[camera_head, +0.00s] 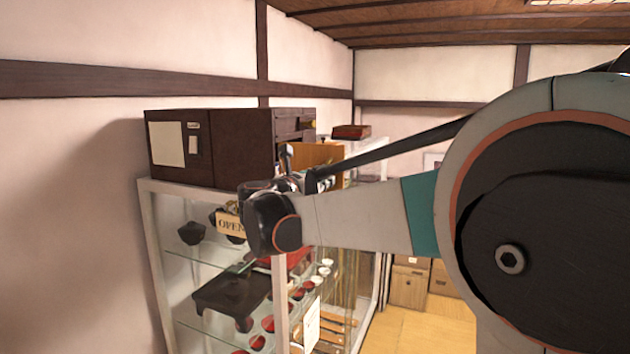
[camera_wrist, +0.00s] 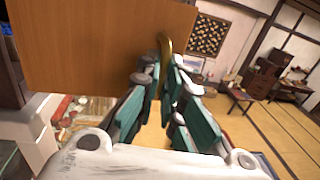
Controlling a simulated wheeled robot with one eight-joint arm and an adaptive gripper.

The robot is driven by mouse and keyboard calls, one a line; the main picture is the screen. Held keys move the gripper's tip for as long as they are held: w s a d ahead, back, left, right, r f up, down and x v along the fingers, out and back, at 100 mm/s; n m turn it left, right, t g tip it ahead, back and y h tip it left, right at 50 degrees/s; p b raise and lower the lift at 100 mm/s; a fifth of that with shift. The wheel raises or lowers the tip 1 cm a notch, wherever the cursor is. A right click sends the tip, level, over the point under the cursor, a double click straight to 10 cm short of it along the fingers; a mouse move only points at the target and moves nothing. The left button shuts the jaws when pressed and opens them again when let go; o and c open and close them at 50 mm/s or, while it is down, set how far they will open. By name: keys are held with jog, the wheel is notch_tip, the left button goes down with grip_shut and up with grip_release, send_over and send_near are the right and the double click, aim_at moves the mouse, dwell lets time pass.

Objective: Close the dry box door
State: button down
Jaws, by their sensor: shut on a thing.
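The dry box is a dark brown cabinet (camera_head: 235,145) on top of a glass display case, with a pale label on its side. Its door seems to be the lighter orange-brown panel (camera_head: 318,153) standing out from the box's right end, so it is open. In the wrist view the door (camera_wrist: 90,45) fills the upper left, with a curved brass handle (camera_wrist: 165,46) at its right edge. My gripper (camera_wrist: 163,82) is shut on this handle. In the head view my wrist covers part of the box's front and the gripper's contact is hard to see.
The glass display case (camera_head: 150,225) below holds bowls, a small black table and an "OPEN" sign (camera_head: 231,224). A small reddish box (camera_head: 351,131) sits on top farther back.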

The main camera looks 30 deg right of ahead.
jog(key=w+d+n+t+y+b, duration=0.3)
jog(key=w+d+n+t+y, duration=0.1)
jog(key=w+d, duration=0.25)
jog(key=w+d+n+t+y+b, duration=0.1)
jog(key=w+n+t+y, duration=0.3)
jog(key=w, duration=0.9)
jog(key=shift+d+r+n+t+y, duration=0.15)
jog(key=shift+d+n+t+y, duration=0.25)
jog(key=shift+n+y, duration=1.8)
jog(key=shift+m+y, duration=0.7)
jog(key=c, duration=1.8)
grip_release()
jog(key=shift+w, duration=0.1)
jog(key=shift+c, duration=0.2)
jog(key=shift+o, duration=0.6)
jog(key=shift+d, duration=0.4)
jog(key=s+a, duration=0.1)
jog(key=s, duration=1)
jog(key=shift+s+a, duration=0.25)
jog(key=shift+s, duration=0.1)
